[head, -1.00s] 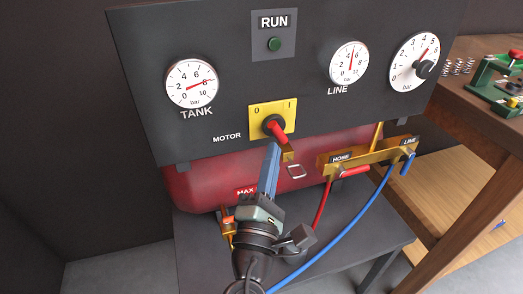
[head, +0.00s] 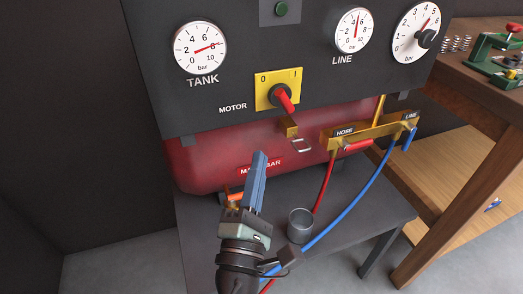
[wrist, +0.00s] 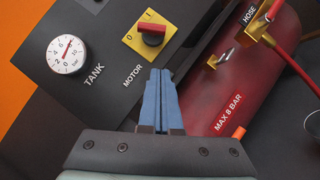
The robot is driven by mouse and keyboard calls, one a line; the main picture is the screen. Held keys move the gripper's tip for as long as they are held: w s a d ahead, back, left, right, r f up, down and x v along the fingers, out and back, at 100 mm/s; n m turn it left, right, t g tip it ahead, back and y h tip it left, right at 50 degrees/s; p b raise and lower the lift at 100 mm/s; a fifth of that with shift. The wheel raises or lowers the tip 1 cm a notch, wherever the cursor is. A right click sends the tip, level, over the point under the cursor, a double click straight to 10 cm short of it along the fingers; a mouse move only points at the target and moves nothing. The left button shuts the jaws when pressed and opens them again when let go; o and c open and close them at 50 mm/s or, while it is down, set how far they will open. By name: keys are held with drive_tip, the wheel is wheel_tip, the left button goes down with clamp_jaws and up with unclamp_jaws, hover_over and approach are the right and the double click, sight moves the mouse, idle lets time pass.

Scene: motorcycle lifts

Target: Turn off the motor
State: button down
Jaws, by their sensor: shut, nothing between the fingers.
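The motor switch (head: 278,91) is a yellow plate marked 0 and I on the dark panel, beside the word MOTOR. Its red handle (head: 285,100) slants down to the right in the head view. The switch handle (wrist: 152,34) also shows in the wrist view, above the fingertips. My gripper (head: 258,157) has blue fingers, shut together and empty. It is below and slightly left of the switch, apart from it, in front of the red tank. The green RUN lamp (head: 281,9) is at the top edge; its label is out of view.
The TANK gauge (head: 200,47) and LINE gauge (head: 355,31) flank the switch. Below are the red tank (head: 210,155), a brass manifold (head: 370,133) with red and blue hoses, and a grey cup (head: 300,226). A wooden bench (head: 475,85) stands at right.

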drive_tip(key=shift+b+v, duration=0.6)
drive_tip(key=shift+v, duration=1.95)
drive_tip(key=shift+a+r, duration=0.1)
drive_tip(key=shift+r, duration=0.05)
drive_tip(key=w+d+r+m+t+h, duration=0.1)
drive_tip(key=d+r+m+h, duration=0.1)
drive_tip(key=r+m, duration=0.55)
drive_tip(key=w+d+r+m+h, duration=0.1)
drive_tip(key=d+r+m, duration=0.1)
drive_tip(key=r+m, duration=0.55)
drive_tip(key=s+a+r+m+t+y+p, duration=0.1)
drive_tip(key=s+a+r+m+t+y, duration=0.2)
drive_tip(key=r, duration=0.9)
drive_tip(key=s+r+m+t+y+p, duration=0.1)
drive_tip(key=s+r+m+t+y, duration=0.25)
drive_tip(key=r, duration=0.75)
wheel_tip(320, 180, up, 28)
drive_tip(key=s+g+p, duration=0.1)
drive_tip(key=p, duration=2.6)
drive_tip(key=shift+a+f+y, duration=0.15)
drive_tip(key=shift+a+y, duration=0.15)
drive_tip(key=shift+y, duration=0.05)
